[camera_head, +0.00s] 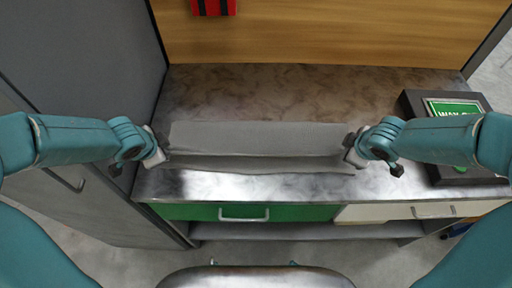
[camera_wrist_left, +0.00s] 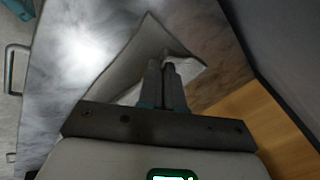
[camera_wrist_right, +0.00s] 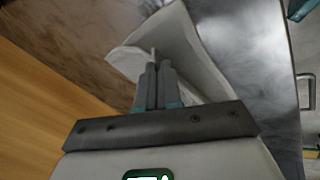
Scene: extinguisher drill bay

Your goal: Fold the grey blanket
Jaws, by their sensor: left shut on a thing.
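The grey blanket (camera_head: 255,138) lies on the metal worktop as a long strip running left to right, with a crease or raised edge along its length. My left gripper (camera_head: 162,158) is at the blanket's left end. In the left wrist view its fingers (camera_wrist_left: 165,75) are shut on a corner of the blanket (camera_wrist_left: 133,60). My right gripper (camera_head: 350,158) is at the blanket's right end. In the right wrist view its fingers (camera_wrist_right: 155,75) are close together on the blanket's edge (camera_wrist_right: 182,45), with cloth on both sides of them.
The metal worktop (camera_head: 300,90) is clear behind the blanket. A dark box with a green sign (camera_head: 452,108) stands at the right. A grey panel (camera_head: 90,60) rises at the left, and a wooden board (camera_head: 330,35) with a red item (camera_head: 214,7) is behind. Drawers (camera_head: 245,212) are below the front edge.

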